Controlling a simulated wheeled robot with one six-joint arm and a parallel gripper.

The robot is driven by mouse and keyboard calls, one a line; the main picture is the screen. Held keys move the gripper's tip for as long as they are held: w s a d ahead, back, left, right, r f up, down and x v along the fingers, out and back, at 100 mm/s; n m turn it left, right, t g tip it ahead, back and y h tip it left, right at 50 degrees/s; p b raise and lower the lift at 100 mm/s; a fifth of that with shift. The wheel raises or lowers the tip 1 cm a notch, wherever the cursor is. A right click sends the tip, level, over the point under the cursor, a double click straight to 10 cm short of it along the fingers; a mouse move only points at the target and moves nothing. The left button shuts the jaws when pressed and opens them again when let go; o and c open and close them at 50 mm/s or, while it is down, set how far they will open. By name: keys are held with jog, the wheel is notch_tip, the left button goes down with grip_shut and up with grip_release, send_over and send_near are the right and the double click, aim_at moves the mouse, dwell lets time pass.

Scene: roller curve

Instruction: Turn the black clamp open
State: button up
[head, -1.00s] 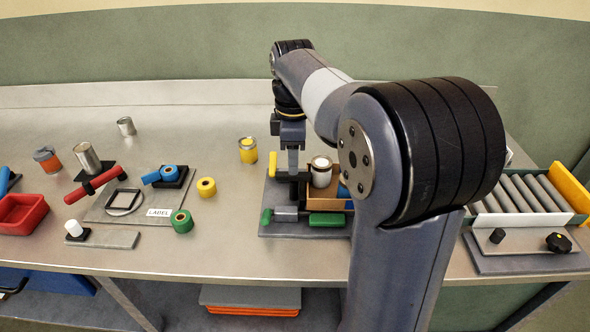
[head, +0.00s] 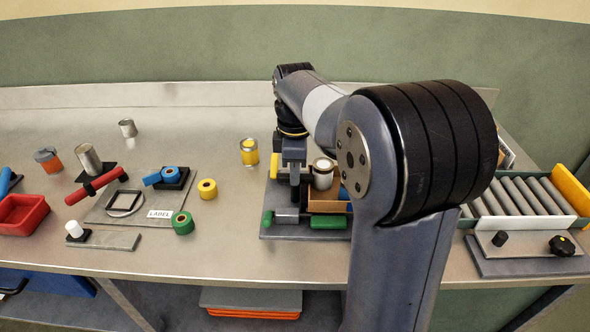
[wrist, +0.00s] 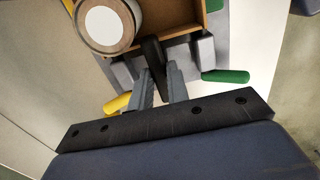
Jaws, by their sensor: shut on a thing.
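The black clamp (wrist: 152,54) shows in the wrist view as a dark lever beside a wooden box. My gripper (wrist: 158,76) is shut on it, with one grey finger on each side. In the head view my gripper (head: 294,172) points down at the grey fixture plate (head: 272,200), left of the box (head: 325,207). The clamp is mostly hidden there by the fingers.
A white-topped can (wrist: 106,24) stands in the box, close to the gripper. Yellow (wrist: 117,104) and green (wrist: 226,76) handles lie near the fingers. A yellow can (head: 249,152) stands behind left. A roller conveyor (head: 520,196) is at the right.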

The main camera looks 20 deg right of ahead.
grip_shut()
jog(key=shift+r+m+p, duration=0.1)
jog(key=shift+m+p, duration=0.2)
jog(key=m+p, duration=0.2)
jog(key=shift+r+m, duration=0.1)
jog(key=shift+m, duration=0.3)
jog(key=m+p, duration=0.2)
jog(key=m, duration=0.3)
jog(key=m+p, duration=0.2)
jog(key=m, duration=0.2)
jog(key=shift+m, duration=0.4)
jog(key=shift+m+p, duration=0.6)
jog(key=shift+m, duration=1.7)
